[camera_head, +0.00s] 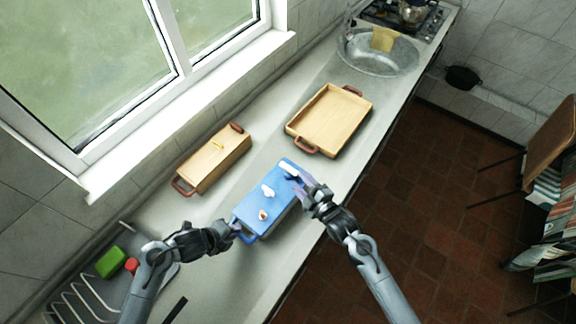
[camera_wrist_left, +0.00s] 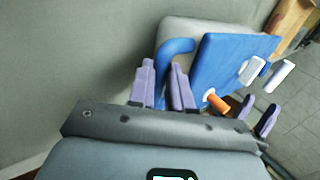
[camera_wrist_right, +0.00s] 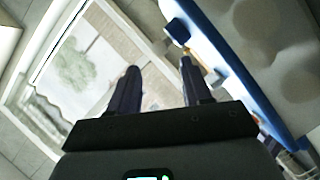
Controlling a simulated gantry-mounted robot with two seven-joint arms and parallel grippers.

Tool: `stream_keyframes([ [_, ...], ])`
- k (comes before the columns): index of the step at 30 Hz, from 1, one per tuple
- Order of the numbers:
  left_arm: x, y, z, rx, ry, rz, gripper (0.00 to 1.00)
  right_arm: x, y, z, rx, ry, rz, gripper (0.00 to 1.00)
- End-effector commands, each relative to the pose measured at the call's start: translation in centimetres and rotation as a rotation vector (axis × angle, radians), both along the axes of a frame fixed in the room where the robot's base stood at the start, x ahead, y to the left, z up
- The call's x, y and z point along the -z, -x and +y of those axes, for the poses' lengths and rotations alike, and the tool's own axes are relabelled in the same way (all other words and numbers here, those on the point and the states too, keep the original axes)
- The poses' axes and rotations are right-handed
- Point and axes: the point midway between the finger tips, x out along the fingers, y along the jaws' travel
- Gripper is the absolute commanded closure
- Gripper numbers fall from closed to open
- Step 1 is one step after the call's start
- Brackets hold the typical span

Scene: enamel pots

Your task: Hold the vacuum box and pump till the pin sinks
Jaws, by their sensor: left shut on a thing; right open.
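The blue vacuum box (camera_head: 280,184) lies on the counter; it also shows in the left wrist view (camera_wrist_left: 222,62). My left gripper (camera_head: 236,231) is shut on the blue loop handle (camera_wrist_left: 178,46) at the box's near end. A small orange pin (camera_wrist_left: 217,102) stands out of the top near that end. A white knob (camera_head: 268,190) is mid-lid, and a white bar (camera_head: 288,168), perhaps the pump handle, is at the far end. My right gripper (camera_head: 300,184) is open beside the far end, close to the bar. In the right wrist view nothing shows between its fingers (camera_wrist_right: 160,88).
A lidded wooden box (camera_head: 215,160) with brown handles stands by the window. An open wooden tray (camera_head: 330,120) lies beyond the blue box. A dish rack (camera_head: 75,300) with a green sponge (camera_head: 111,262) is at the near left, and the sink (camera_head: 378,58) is far off.

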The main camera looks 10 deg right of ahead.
Motion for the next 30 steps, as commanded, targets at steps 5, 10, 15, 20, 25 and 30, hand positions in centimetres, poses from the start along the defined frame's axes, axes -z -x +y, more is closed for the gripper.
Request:
stream_keyframes([
  [5, 0.1, 0.1, 0.0, 0.001, -0.001, 0.002, 1.0, 0.5, -2.5, 1.1, 0.001, -0.001, 0.0, 0.52],
  [10, 0.1, 0.1, 0.0, 0.001, -0.001, 0.002, 1.0, 1.0, -4.6, 1.9, 0.001, -0.001, 0.0, 0.52],
  [15, 0.1, 0.1, 0.0, 0.001, -0.001, 0.002, 1.0, 1.4, -6.2, 2.6, 0.001, -0.001, 0.001, 0.52],
  [20, 0.1, 0.1, 0.0, 0.001, -0.001, 0.002, 1.0, 1.7, -7.2, 3.0, 0.001, -0.001, 0.001, 0.52],
  [25, 0.1, 0.1, 0.0, 0.001, -0.001, 0.002, 1.0, 1.8, -7.6, 3.3, 0.0, 0.001, 0.001, 0.52],
  [30, 0.1, 0.1, 0.0, 0.001, -0.001, 0.002, 1.0, 1.8, -7.8, 3.3, 0.0, 0.0, 0.0, 0.52],
])
